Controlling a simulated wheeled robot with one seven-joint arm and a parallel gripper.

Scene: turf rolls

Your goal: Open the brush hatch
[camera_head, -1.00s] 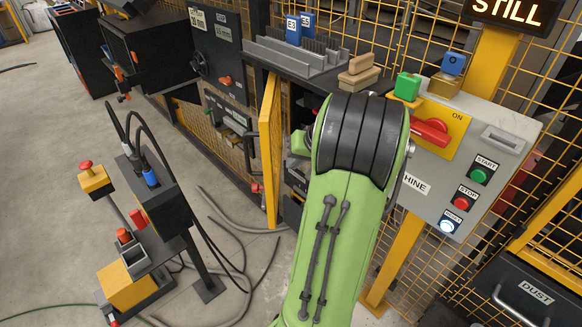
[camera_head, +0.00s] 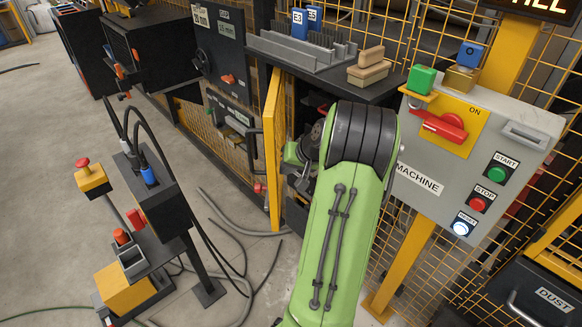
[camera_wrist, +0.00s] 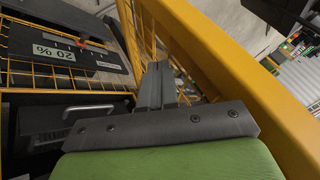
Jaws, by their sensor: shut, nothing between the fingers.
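The brush hatch appears to be the yellow-framed mesh door (camera_head: 274,150) on the machine front. It stands swung out, seen nearly edge-on, with a dark opening to its right. No label on it is readable. In the wrist view its thick yellow frame (camera_wrist: 235,65) runs diagonally close beside my gripper (camera_wrist: 160,70). The gripper is shut and empty, its fingers pointing toward the mesh inside the frame. I cannot tell whether they touch it. In the head view my green arm hides the fingers and part of the opening.
A grey control box (camera_head: 478,165) with switch and buttons hangs right of my arm. A shelf with a grey rack (camera_head: 300,52) and wooden blocks (camera_head: 368,68) is above the opening. A black post unit (camera_head: 153,195) with cables stands left. Open floor lies further left.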

